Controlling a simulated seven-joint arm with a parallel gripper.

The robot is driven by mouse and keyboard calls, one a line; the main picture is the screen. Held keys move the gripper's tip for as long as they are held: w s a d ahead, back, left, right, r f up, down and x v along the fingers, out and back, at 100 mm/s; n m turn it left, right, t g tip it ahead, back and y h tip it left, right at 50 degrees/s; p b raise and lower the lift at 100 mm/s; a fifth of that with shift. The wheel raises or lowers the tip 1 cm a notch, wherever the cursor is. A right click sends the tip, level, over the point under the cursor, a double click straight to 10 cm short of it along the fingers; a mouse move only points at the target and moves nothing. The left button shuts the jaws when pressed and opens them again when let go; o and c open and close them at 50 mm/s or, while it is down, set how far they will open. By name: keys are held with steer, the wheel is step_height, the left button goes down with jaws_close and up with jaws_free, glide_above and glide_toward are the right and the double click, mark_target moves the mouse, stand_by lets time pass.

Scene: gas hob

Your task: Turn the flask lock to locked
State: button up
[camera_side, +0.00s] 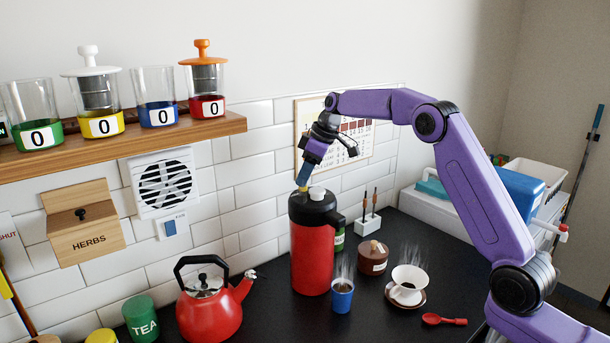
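The flask (312,255) is a tall red cylinder with a black top and a black handle on its right side, standing upright on the dark counter. A pale knob (317,193) sits on its top. My gripper (302,186) points down at the top of the flask, just left of the pale knob. Its fingertips are at or very near a small yellowish part there. The lock and its position are too small to make out. I cannot tell whether the fingers are closed on anything.
A red kettle (209,305) stands left of the flask. A steaming blue cup (342,295), a brown pot (373,258), a white dripper cup (407,284) and a red spoon (444,320) are to the right. A wooden shelf (120,141) with several jars hangs at upper left.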

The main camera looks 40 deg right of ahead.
steer(key=shift+w+f, duration=0.1)
steer(key=shift+f, duration=0.15)
jaws_close()
